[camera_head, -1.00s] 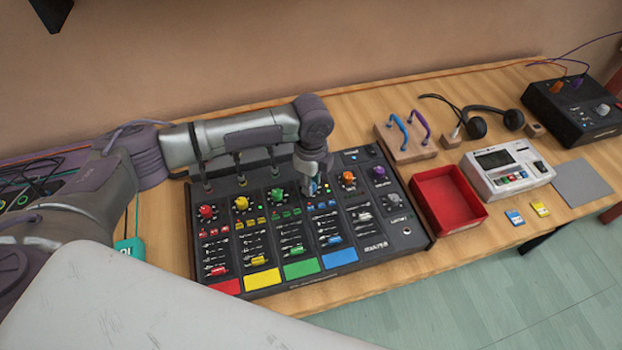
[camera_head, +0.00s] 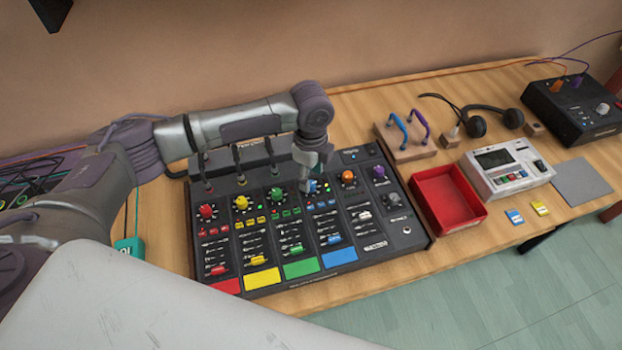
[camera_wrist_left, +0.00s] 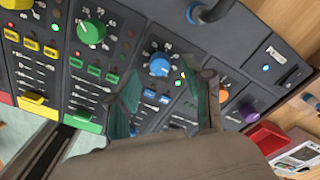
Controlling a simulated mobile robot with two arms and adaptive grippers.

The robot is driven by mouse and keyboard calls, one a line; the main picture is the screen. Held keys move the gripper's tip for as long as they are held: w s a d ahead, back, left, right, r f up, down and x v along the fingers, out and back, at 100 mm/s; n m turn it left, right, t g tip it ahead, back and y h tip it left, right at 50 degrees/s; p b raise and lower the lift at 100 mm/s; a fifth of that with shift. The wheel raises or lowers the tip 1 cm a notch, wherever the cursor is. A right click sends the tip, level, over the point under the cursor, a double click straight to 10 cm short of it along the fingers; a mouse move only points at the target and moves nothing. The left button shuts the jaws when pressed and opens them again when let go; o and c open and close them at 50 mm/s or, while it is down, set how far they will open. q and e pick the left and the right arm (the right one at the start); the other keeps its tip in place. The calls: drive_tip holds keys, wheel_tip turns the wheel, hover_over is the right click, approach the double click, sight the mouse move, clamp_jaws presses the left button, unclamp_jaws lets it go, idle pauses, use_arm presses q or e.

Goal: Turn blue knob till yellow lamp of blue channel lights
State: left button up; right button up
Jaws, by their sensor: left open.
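The mixer panel (camera_head: 375,243) lies on the table with red, yellow, green and blue channels. The blue knob (camera_head: 313,187) sits at the top of the blue channel; it shows more fully in the left wrist view (camera_wrist_left: 159,66), with a pale pointer mark. My left gripper (camera_head: 311,172) points down just above the blue knob. In the left wrist view its jaws (camera_wrist_left: 168,86) are spread, with the knob showing beyond and between them, apart from it. Small lamps glow beside the blue knob (camera_wrist_left: 183,75); their exact colours are hard to tell. My right gripper is out of view.
Green (camera_head: 276,195) and orange (camera_head: 347,177) knobs stand close on either side of the blue one. Several upright plugs with cables line the panel's back left. A red tray (camera_head: 485,217), a white device (camera_head: 508,170) and headphones (camera_head: 476,127) are to the right.

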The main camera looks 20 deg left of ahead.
sight(311, 183)
use_arm(q)
wheel_tip(311, 183, up, 9)
drive_tip(key=shift+r, duration=0.15)
idle(0.6)
